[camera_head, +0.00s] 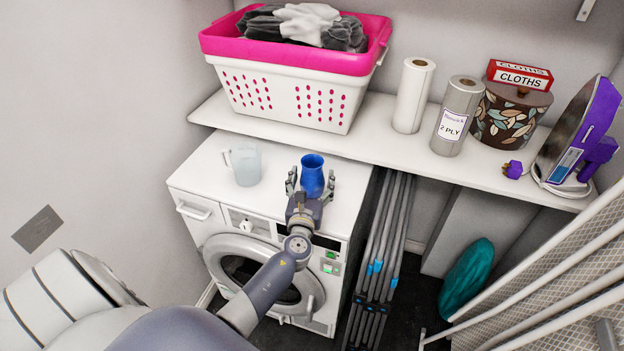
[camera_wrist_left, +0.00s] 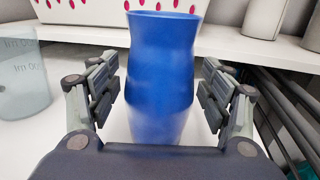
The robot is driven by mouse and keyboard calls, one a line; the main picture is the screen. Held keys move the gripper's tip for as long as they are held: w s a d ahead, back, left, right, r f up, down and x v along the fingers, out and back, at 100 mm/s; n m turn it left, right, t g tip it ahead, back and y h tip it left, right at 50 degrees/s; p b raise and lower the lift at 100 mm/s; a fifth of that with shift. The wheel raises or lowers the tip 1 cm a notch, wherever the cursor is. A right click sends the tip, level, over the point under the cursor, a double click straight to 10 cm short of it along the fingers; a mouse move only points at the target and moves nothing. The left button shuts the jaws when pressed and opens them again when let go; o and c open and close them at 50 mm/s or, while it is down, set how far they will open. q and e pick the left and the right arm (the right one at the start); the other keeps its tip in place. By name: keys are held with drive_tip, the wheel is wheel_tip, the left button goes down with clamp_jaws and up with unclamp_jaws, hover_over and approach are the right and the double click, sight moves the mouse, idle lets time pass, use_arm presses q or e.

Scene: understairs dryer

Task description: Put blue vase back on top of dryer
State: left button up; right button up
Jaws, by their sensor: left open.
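The blue vase (camera_head: 312,174) stands upright on the white top of the dryer (camera_head: 205,179), near its right side. My left gripper (camera_head: 311,184) is at the vase, with one finger on each side of it. In the left wrist view the vase (camera_wrist_left: 162,75) is between the spread fingers of the gripper (camera_wrist_left: 160,95), with visible gaps on both sides. The gripper is open. The lower front of the vase is partly hidden by the gripper in the head view. My right gripper is not in view.
A translucent jug (camera_head: 244,164) stands left of the vase on the dryer. Behind is a shelf (camera_head: 380,140) with a pink and white laundry basket (camera_head: 295,75), paper rolls (camera_head: 413,95), a patterned pot (camera_head: 509,115) and an iron (camera_head: 578,130). A folded rack (camera_head: 382,250) stands right of the dryer.

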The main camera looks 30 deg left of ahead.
use_arm(q)
drive_tip(key=shift+r, duration=0.25)
drive_tip(key=b+v, duration=0.1)
drive_tip(key=v, duration=1.1)
